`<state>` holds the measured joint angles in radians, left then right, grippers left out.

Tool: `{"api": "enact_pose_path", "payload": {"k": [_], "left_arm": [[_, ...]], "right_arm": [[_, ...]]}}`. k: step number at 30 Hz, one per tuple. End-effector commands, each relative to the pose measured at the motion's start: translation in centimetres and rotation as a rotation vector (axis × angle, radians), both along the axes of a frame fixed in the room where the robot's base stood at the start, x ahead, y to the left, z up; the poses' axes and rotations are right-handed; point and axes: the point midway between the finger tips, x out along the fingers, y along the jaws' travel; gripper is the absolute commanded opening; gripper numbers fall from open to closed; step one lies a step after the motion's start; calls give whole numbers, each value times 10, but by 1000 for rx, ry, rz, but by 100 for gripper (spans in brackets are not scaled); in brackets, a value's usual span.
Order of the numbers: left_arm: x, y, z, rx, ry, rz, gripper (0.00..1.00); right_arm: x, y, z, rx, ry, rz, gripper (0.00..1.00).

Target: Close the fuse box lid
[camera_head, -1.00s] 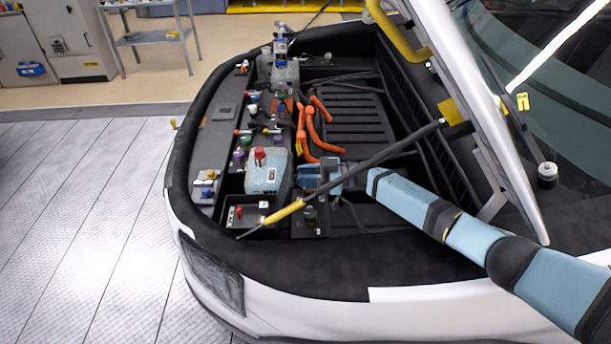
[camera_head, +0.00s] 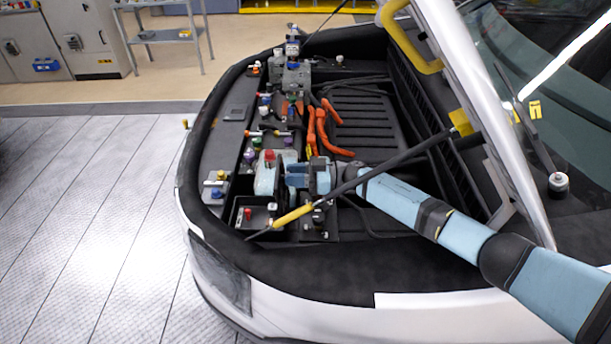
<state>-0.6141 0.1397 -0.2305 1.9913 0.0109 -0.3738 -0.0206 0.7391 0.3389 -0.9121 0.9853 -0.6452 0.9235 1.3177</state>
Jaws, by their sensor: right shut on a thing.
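My right arm reaches in from the right over the open engine bay. My right gripper (camera_head: 291,178) is at the left part of the bay, beside the pale tank (camera_head: 265,180) with a red cap. It is shut on a dark, upright panel (camera_head: 282,163), which looks like the fuse box lid. The panel stands tilted up and covers part of the tank's right side. The fuse box under it is mostly hidden by the gripper and cannot be told clearly. My left gripper is not in view.
A hood prop rod (camera_head: 390,160) with a yellow end (camera_head: 293,215) slants across the bay close to my right arm. The raised hood (camera_head: 480,115) stands on the right. Orange cables (camera_head: 322,130) lie behind the gripper. A black battery-like box (camera_head: 256,215) sits in front.

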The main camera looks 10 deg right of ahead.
Motion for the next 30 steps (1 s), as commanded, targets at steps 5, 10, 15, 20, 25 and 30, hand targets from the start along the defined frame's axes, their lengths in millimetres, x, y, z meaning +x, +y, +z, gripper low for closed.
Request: {"api": "enact_pose_path", "payload": {"k": [5, 10, 15, 20, 25, 30], "left_arm": [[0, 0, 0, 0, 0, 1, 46], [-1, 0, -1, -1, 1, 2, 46], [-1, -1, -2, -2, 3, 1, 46], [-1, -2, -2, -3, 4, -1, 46], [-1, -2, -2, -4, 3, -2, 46], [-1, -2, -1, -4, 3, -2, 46]], "right_arm": [[7, 20, 11, 10, -9, 0, 0], [9, 32, 12, 12, -10, 0, 0], [11, 37, 13, 13, -9, -1, 0], [11, 39, 13, 13, -10, -2, 0], [11, 39, 13, 14, -10, -2, 0], [11, 39, 14, 14, -10, -2, 33]]}}
